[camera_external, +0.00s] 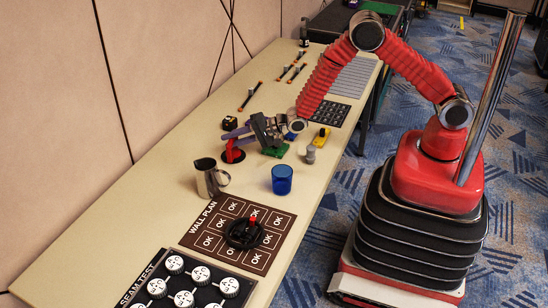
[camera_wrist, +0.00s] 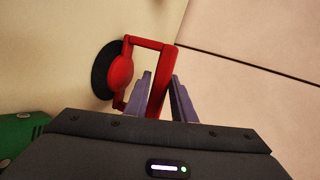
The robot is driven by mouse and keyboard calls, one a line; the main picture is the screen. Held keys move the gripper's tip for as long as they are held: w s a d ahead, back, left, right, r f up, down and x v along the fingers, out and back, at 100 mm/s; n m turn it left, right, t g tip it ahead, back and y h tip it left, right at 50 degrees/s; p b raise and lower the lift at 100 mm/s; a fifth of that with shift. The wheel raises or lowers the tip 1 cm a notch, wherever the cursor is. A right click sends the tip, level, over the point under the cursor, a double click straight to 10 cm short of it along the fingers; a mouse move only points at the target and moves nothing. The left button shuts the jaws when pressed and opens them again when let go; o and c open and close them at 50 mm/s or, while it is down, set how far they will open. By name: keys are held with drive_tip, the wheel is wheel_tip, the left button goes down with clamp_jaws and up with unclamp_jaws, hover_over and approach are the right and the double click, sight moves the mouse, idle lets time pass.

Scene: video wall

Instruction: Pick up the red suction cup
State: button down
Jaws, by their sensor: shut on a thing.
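The red suction cup (camera_external: 233,151) is near the wall side of the long table, with a red frame-like handle and a round black pad. In the wrist view the red suction cup (camera_wrist: 121,72) shows its handle reaching between my fingers, with the black pad to the left. My gripper (camera_external: 238,132) is shut on the handle; its two purple-grey fingers (camera_wrist: 160,85) lie on either side of the red bar. The pad is at or very near the table top; I cannot tell whether it touches. The lower handle is partly hidden by the gripper.
A metal pitcher (camera_external: 209,178) and a blue cup (camera_external: 282,179) stand nearby. A green block (camera_external: 275,150), grey knob-like piece (camera_external: 310,154), yellow tool (camera_external: 321,138) and black-yellow item (camera_external: 229,123) are close. A black-and-red round item (camera_external: 244,234) lies on the brown wall plan (camera_external: 268,213).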

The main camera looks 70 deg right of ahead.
wheel_tip(320, 180, up, 10)
idle(0.8)
